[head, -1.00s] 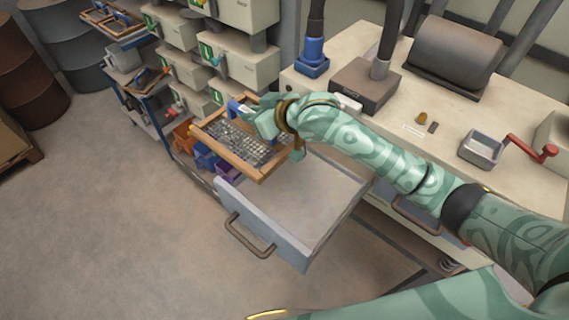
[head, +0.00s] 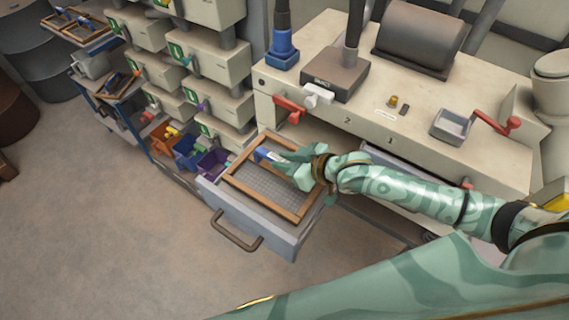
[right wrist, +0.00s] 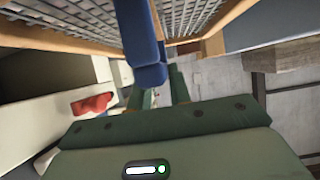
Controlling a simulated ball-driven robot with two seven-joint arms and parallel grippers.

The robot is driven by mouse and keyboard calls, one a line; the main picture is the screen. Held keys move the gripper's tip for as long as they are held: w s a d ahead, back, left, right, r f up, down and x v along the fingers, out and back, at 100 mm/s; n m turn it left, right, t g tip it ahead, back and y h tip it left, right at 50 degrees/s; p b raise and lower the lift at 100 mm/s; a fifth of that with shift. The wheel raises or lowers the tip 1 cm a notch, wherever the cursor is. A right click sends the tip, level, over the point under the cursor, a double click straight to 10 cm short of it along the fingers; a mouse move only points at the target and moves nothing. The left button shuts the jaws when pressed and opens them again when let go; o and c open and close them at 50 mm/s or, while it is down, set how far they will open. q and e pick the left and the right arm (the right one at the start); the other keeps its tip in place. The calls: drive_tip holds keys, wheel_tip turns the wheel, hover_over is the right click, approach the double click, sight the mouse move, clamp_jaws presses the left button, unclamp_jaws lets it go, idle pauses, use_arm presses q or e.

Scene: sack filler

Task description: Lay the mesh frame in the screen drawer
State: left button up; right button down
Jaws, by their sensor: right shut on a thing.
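The mesh frame (head: 246,192), a wooden border around grey wire mesh with a blue handle (head: 268,155), is over the open screen drawer in the head view. The screen drawer (head: 240,220) is pulled out, grey, with a dark bar handle at its front. My right gripper (head: 292,162) is shut on the frame's blue handle. In the right wrist view the blue handle (right wrist: 143,45) lies between the fingers, with mesh on both sides. I cannot tell whether the frame touches the drawer floor. My left gripper is not in view.
The cream machine bench (head: 350,120) stands behind the drawer, with red (head: 288,108) and white knobs on its front. Blue (head: 187,150) and purple (head: 212,163) bins sit just left of the drawer. Open floor (head: 110,230) lies at the lower left.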

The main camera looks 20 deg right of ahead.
drive_tip(key=shift+a+f, duration=0.15)
drive_tip(key=shift+f, duration=0.7)
drive_tip(key=c, duration=1.3)
unclamp_jaws()
drive_tip(key=v, duration=1.2)
